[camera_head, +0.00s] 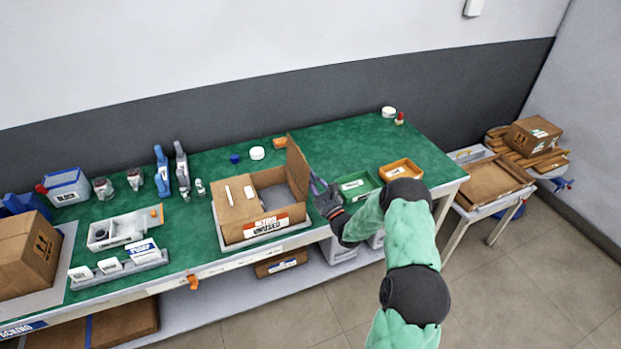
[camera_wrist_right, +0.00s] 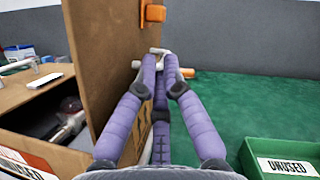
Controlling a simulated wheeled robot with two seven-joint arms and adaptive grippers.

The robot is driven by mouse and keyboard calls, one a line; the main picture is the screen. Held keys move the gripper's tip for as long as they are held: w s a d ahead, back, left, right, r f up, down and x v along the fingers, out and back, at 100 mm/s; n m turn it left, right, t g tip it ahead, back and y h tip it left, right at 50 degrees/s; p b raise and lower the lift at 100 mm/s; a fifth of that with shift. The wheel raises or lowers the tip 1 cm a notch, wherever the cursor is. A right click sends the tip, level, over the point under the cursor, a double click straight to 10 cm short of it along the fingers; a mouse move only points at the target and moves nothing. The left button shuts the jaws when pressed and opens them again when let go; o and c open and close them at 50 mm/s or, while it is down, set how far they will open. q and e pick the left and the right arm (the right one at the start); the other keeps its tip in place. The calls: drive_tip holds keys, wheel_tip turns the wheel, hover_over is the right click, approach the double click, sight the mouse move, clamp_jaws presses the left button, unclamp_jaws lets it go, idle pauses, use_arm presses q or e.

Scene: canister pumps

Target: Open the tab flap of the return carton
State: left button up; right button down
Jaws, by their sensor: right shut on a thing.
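The return carton (camera_head: 248,232) is a brown box with a red and white "RETURN UNUSED" label on its front. Its left part is covered by cardboard, and its right part is open to a grey inside. Its right-hand flap (camera_head: 297,170) stands roughly upright; the flap also fills the left of the wrist view (camera_wrist_right: 100,60). My right gripper (camera_head: 318,188) is at the right side of this flap. In the wrist view its purple fingers (camera_wrist_right: 165,62) are closed together on a small pale piece by the flap's edge. My left gripper is not in view.
A green tray (camera_head: 356,186) and an orange tray (camera_head: 401,171) lie right of the carton. Left of it stand a grey parts tray (camera_head: 125,228), bottles and blue tools.

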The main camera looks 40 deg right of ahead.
drive_tip(key=shift+r, duration=0.1)
drive_tip(key=c, duration=1.7)
unclamp_jaws()
drive_tip(key=shift+s, duration=0.15)
drive_tip(key=v, duration=1.1)
drive_tip(key=shift+s+d+f, duration=0.1)
drive_tip(key=shift+s+f, duration=0.15)
drive_tip(key=shift+s, duration=0.1)
